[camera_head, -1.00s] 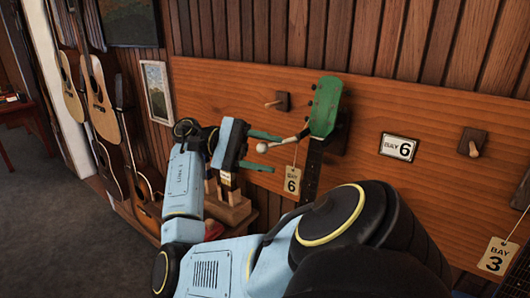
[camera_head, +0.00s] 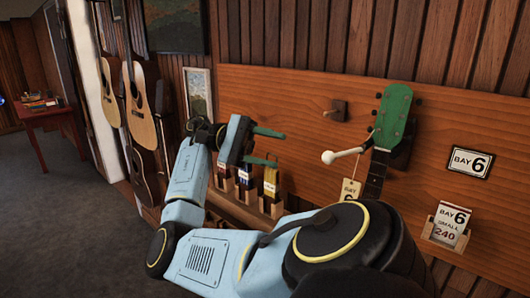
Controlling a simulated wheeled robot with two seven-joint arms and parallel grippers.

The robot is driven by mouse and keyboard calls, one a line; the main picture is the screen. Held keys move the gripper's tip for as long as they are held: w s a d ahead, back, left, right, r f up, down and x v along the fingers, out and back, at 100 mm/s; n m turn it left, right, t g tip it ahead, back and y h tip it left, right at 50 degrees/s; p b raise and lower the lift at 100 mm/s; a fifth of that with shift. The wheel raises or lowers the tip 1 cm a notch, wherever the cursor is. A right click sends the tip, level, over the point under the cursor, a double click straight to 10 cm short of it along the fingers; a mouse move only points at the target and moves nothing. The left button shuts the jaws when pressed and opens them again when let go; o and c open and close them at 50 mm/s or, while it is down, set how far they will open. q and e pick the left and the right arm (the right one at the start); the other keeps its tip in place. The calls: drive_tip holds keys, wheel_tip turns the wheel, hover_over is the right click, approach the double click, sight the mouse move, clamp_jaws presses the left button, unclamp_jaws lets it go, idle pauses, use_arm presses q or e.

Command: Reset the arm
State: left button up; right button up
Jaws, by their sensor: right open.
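My right arm (camera_head: 205,260) reaches up from the bottom of the head view, bent at the elbow. My right gripper (camera_head: 270,148) is open and empty, with its two green fingers apart and pointing right. A ukulele with a green headstock (camera_head: 392,115) hangs on the wooden wall board (camera_head: 285,95), to the right of the gripper and apart from it. A white-tipped peg (camera_head: 328,157) shows beside its neck. A tag (camera_head: 350,190) hangs there, partly hidden. The ukulele's lower part is hidden behind my arm. My left gripper is not in view.
An empty peg (camera_head: 336,111) is above the gripper. A shelf with small boxes (camera_head: 245,185) is behind my arm. Guitars (camera_head: 143,105) hang at left. Open carpet lies left, with a red table (camera_head: 45,112).

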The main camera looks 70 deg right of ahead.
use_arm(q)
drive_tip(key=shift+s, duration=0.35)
